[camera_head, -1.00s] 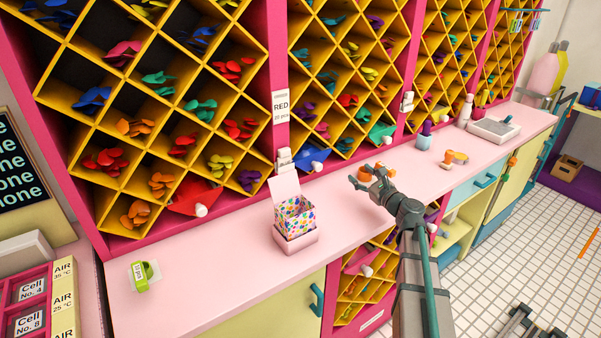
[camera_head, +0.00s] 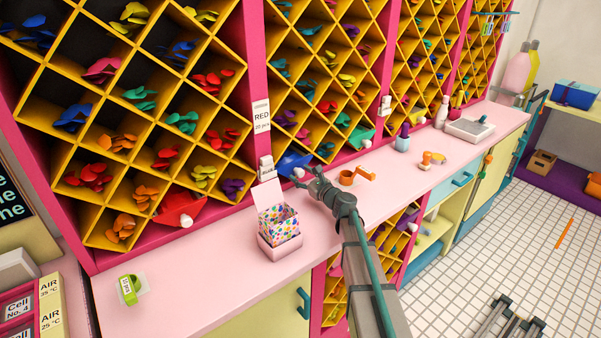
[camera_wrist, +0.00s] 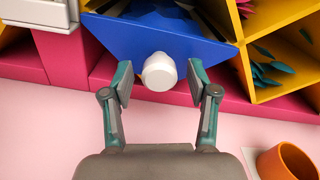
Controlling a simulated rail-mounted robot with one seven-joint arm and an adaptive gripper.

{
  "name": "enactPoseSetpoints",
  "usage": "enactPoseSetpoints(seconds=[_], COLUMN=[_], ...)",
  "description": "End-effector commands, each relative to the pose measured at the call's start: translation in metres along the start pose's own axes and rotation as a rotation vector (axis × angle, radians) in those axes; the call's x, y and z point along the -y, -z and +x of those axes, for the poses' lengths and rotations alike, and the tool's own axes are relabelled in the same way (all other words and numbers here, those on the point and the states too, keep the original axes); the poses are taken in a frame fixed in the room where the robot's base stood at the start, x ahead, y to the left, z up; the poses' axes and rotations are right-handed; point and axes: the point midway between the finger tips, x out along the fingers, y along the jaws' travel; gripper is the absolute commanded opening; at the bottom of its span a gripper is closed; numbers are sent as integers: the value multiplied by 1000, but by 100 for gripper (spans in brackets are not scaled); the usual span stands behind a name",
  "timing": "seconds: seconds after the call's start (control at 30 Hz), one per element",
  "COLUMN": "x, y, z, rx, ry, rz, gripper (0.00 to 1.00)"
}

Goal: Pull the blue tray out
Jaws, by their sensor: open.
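The blue tray (camera_head: 289,162) is a wedge-shaped drawer with a white round knob (camera_head: 299,173), at the bottom of the yellow diamond shelving just right of the pink post. In the wrist view the tray (camera_wrist: 150,40) fills the top middle and its knob (camera_wrist: 159,72) points toward me. My gripper (camera_head: 307,180) is at the tray front, above the pink counter. In the wrist view my gripper (camera_wrist: 160,82) is open, with one finger on each side of the knob. Gaps show beside the knob, so the fingers look apart from it.
A polka-dot box (camera_head: 279,228) stands on the counter (camera_head: 200,270) left of my arm. An orange cup (camera_head: 347,178) is close on the right. A red tray (camera_head: 181,208) and a green tray (camera_head: 360,138) sit in neighbouring bottom slots. The counter before the blue tray is mostly clear.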

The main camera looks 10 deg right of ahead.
Motion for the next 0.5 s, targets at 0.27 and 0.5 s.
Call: enactPoseSetpoints(seconds=[0.27, 0.5], x=[-1, 0], y=[0, 0], z=[8, 8], rx=[0, 0], ry=[0, 0], rz=[-1, -1], gripper=[59, 42])
